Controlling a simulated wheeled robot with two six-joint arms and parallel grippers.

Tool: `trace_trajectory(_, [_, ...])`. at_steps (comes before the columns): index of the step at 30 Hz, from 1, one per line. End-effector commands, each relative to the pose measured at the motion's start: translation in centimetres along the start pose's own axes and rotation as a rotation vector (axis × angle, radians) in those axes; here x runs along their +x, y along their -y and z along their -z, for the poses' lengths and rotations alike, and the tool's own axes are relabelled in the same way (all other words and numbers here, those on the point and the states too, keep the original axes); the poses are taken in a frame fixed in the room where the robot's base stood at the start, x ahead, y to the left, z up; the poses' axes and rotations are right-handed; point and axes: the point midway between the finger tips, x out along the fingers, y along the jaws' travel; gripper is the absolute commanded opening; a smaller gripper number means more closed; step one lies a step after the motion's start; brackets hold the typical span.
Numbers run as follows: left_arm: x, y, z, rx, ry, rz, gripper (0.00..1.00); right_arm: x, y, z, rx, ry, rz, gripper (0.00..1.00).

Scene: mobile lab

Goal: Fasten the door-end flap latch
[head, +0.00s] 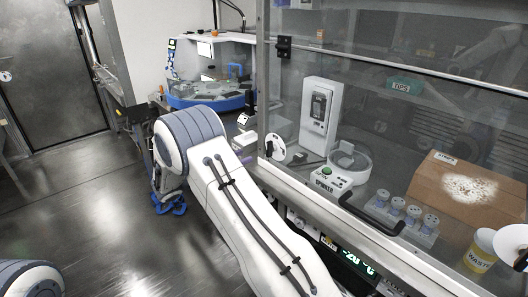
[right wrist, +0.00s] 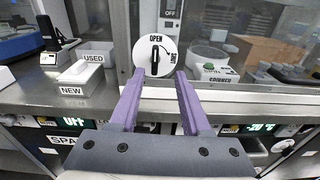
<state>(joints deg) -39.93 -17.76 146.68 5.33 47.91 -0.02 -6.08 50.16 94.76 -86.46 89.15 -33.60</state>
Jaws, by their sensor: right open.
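The flap latch is a white round dial (right wrist: 155,56) with a black upright handle, at the left end of the glass-fronted cabinet. In the right wrist view the handle stands vertical, in line with the word OPEN at the top; a sideways word on the right is hard to read. The dial also shows in the head view (head: 273,148). My right gripper (right wrist: 159,75) is open and empty, its two purple fingers pointing at the dial from below and in front, one toward each side. In the head view my right arm hides that gripper. My left gripper is out of sight.
A steel bench edge (right wrist: 240,102) runs below the dial. A white box marked NEW (right wrist: 80,74) and one marked USED (right wrist: 97,54) stand left of it. Behind the glass are a spinner (head: 331,178) and a brown box (head: 465,188). The floor (head: 90,210) at left is mostly clear.

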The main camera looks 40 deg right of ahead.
Motion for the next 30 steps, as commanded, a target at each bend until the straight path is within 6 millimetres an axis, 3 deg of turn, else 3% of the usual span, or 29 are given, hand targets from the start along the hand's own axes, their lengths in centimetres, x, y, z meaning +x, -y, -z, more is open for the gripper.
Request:
trace_trajectory(8, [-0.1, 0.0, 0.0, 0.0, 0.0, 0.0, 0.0, 3.2, -0.8, 0.1, -0.028, 0.051, -0.011, 0.47])
trace_trajectory(19, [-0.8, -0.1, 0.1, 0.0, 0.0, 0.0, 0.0, 9.6, -0.8, -0.2, -0.027, 0.048, -0.012, 0.47])
trace_trajectory(24, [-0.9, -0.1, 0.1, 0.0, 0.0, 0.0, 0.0, 11.0, -0.9, -0.2, -0.026, 0.048, -0.014, 0.47])
trace_trajectory(30, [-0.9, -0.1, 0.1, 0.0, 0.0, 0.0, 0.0, 11.3, -0.9, -0.2, -0.026, 0.047, -0.014, 0.47])
